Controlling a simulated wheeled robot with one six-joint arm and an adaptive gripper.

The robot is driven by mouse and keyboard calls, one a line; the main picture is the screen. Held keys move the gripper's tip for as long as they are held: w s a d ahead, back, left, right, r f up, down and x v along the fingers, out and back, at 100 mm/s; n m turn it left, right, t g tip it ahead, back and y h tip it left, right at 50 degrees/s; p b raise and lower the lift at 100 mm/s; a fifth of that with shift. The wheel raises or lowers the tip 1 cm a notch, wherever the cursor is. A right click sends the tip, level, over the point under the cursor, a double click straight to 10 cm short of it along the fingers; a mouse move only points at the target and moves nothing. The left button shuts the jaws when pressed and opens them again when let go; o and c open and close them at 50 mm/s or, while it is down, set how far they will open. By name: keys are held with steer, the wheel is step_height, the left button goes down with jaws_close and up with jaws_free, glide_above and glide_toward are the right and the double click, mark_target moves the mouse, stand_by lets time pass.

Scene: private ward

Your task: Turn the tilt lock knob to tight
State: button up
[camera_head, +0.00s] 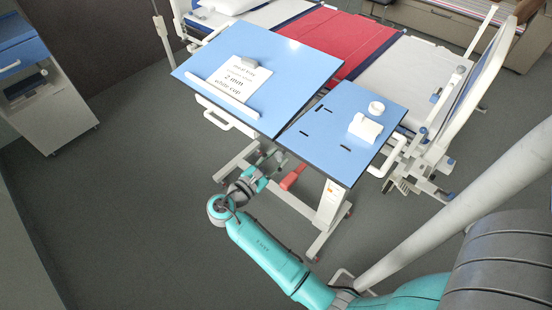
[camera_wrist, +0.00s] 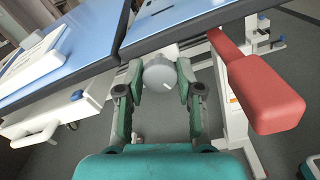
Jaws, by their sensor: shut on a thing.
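The tilt lock knob is a round grey knob (camera_wrist: 158,77) under the near edge of the blue overbed table, in the middle of the wrist view. A short pale line on its face slants up to the right. My gripper (camera_wrist: 160,84) has one finger on each side of the knob and is shut on it. In the head view my gripper (camera_head: 268,167) is below the front edge of the tilted tabletop (camera_head: 275,62), near the gap beside the smaller flat top. The knob cannot be made out there. No tight or loose marking is readable.
A red lever handle (camera_wrist: 262,92) sticks out close to the right of my gripper; it also shows in the head view (camera_head: 293,176). A white side handle (camera_wrist: 35,138) is at left. A paper sign (camera_head: 240,77) and white cup (camera_head: 376,108) are on the table.

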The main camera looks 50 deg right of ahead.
steer(key=m, duration=0.6)
steer(key=shift+f, duration=0.1)
steer(key=m, duration=0.5)
steer(key=shift+s, duration=0.1)
steer(key=m, duration=0.6)
steer(key=shift+f, duration=0.15)
steer(key=m, duration=0.5)
steer(key=shift+f+m, duration=0.1)
steer(key=shift+m, duration=0.3)
steer(key=o, duration=1.2)
steer(key=shift+c, duration=0.2)
steer(key=a, duration=1.2)
steer(key=shift+s, duration=0.15)
